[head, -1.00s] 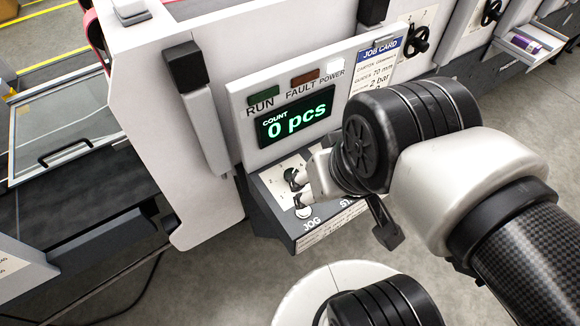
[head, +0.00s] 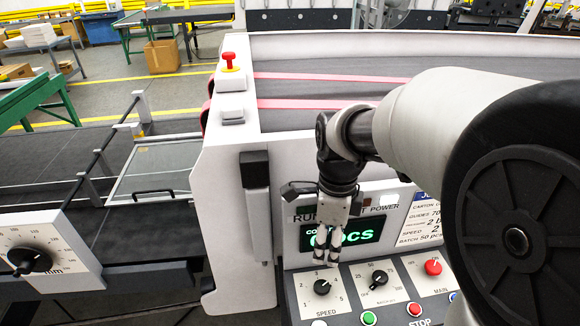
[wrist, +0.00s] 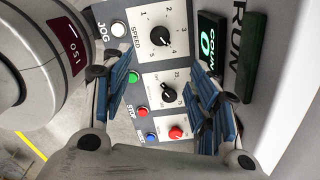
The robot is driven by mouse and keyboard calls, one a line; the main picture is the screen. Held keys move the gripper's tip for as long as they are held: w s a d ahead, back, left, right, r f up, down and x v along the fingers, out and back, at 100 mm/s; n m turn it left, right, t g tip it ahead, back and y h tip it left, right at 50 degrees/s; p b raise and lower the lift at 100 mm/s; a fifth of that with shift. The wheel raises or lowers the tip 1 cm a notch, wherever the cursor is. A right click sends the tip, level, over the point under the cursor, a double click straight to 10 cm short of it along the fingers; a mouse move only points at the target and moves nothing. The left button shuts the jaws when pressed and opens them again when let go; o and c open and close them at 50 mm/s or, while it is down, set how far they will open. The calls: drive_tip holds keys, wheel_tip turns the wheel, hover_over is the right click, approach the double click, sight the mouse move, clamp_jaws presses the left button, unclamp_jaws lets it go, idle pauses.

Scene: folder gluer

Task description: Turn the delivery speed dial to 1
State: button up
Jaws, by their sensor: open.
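A black SPEED dial (head: 321,287) with a numbered scale is on the sloped console (head: 291,293), at its left end. Its white mark seems to point up and right in the head view; I cannot tell the exact number. The dial also shows in the wrist view (wrist: 160,37), near the top. My gripper (head: 327,250) hangs pointing down just behind and above the dial, in front of the count display. In the wrist view my gripper's blue-padded fingers (wrist: 165,95) are wide apart with nothing between them. The dial is apart from the fingers.
Another black dial (head: 379,278), a red knob (head: 433,267), and green (head: 368,318) and red (head: 414,309) buttons share the console. The count display (head: 366,232) stands behind my gripper. A grey handle (head: 256,190) stands left. A larger mm dial (head: 30,262) is far left.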

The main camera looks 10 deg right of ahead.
sight(322, 286)
wheel_tip(322, 286, down, 17)
drive_tip(key=b, duration=0.4)
drive_tip(key=shift+c, duration=0.3)
drive_tip(key=c, duration=1)
